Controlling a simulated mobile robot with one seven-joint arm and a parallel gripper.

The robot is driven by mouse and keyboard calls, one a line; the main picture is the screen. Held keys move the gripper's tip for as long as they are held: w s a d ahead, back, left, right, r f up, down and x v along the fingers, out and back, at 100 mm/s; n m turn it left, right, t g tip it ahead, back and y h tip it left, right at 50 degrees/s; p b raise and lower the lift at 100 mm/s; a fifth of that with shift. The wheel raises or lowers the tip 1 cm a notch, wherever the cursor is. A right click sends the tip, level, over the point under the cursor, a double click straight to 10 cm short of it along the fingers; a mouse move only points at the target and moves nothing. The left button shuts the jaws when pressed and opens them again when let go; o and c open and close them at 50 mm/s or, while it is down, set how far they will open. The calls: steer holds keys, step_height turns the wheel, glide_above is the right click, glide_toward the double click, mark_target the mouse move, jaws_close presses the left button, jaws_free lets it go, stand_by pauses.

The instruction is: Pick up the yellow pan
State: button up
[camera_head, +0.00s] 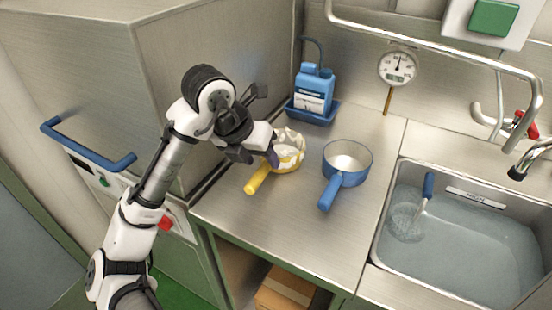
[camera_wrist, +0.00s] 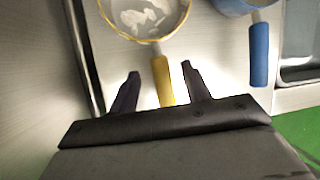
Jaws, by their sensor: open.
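The yellow pan (camera_head: 289,163) stands on the steel counter, with white stuff inside it. Its yellow handle (camera_head: 257,180) points toward the counter's front left. My gripper (camera_head: 262,158) is over the pan's near left side and hides part of it. In the wrist view my gripper (camera_wrist: 160,76) is open, with one finger on each side of the yellow handle (camera_wrist: 163,82). The handle's lower end is hidden behind the gripper body. The yellow pan's rim and white contents also show in the wrist view (camera_wrist: 158,38). I cannot tell the height of the fingers above the handle.
A blue pan (camera_head: 347,164) stands right of the yellow one. A blue canister (camera_head: 314,90) sits in a blue tray behind. A water-filled sink (camera_head: 465,250) is at right. A tall steel cabinet (camera_head: 215,60) borders the counter's left. The front counter is clear.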

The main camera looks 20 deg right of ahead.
mark_target(264, 164)
steer(key=p+x, duration=0.1)
steer(key=x, duration=0.3)
steer(key=shift+w+d+f, duration=0.1)
steer(key=shift+d, duration=0.05)
steer(key=shift+c, duration=0.5)
jaws_close()
